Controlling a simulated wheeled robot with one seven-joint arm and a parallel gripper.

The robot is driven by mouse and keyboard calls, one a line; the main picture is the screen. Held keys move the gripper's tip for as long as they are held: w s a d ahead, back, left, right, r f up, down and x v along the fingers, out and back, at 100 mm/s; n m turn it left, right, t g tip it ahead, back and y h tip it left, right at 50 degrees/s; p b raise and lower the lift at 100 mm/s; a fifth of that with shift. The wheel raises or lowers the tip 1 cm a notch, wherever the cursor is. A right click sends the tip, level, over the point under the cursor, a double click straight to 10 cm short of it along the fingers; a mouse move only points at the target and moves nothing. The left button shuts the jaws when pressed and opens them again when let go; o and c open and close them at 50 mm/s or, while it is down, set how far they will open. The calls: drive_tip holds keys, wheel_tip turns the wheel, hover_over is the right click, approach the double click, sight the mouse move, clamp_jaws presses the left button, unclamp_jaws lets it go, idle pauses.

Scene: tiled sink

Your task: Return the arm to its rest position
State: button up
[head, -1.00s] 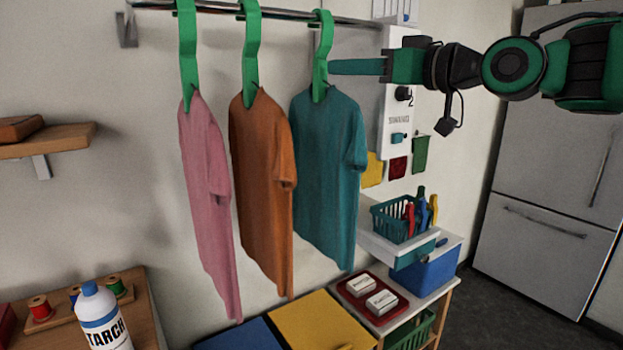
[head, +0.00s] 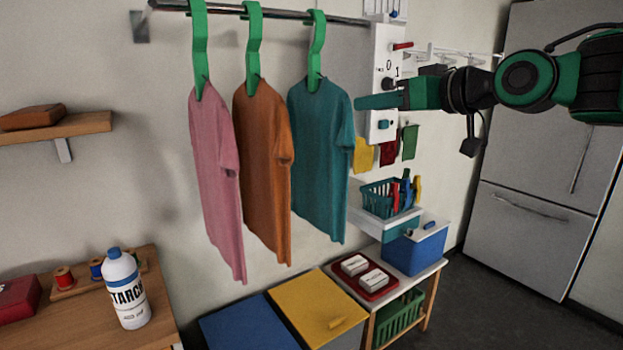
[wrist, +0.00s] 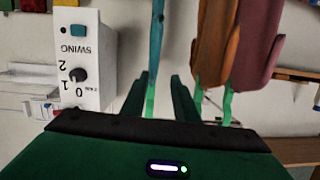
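My gripper (head: 358,102) is raised at the right, with its fingers pointing left. In the head view it is just right of the teal shirt (head: 320,150), apart from its green hanger (head: 315,60). In the wrist view two dark green fingers (wrist: 160,95) stand apart. The gripper is open and appears empty. The teal shirt's hanger (wrist: 150,105) shows beyond the fingers in the wrist view. My arm reaches in from the right edge of the head view.
An orange shirt (head: 262,170) and a pink shirt (head: 215,180) hang from the rail (head: 345,18). A white control panel (head: 383,80) is close behind my gripper. Below are a blue bin (head: 415,250) and a teal basket (head: 375,200). A fridge (head: 525,240) stands at the right.

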drive_tip(key=s+d+f+m+g+h, duration=0.2)
drive_tip(key=s+d+f+m+h, duration=0.15)
drive_tip(key=d+f, duration=0.6)
drive_tip(key=s+d+f+m+g+h, duration=0.2)
drive_tip(key=s+d+f+m+h, duration=0.15)
drive_tip(key=d+f, duration=0.55)
drive_tip(key=s+d+f+m+g, duration=0.2)
drive_tip(key=s+f, duration=0.3)
drive_tip(key=s, duration=0.3)
drive_tip(key=s+d+f+m+g+h, duration=0.1)
drive_tip(key=s+d+f+m+g, duration=0.1)
drive_tip(key=s+f, duration=0.4)
drive_tip(key=s+d+f+m+g+h, duration=0.1)
drive_tip(key=s+d+f+g, duration=0.3)
drive_tip(key=s, duration=0.7)
wheel_tip(320, 180, down, 2)
drive_tip(key=shift+s+d+m+g, duration=0.35)
drive_tip(key=shift+d+m, duration=0.25)
drive_tip(key=shift+d, duration=0.3)
drive_tip(key=shift+w+f, duration=0.25)
drive_tip(key=shift+w, duration=0.45)
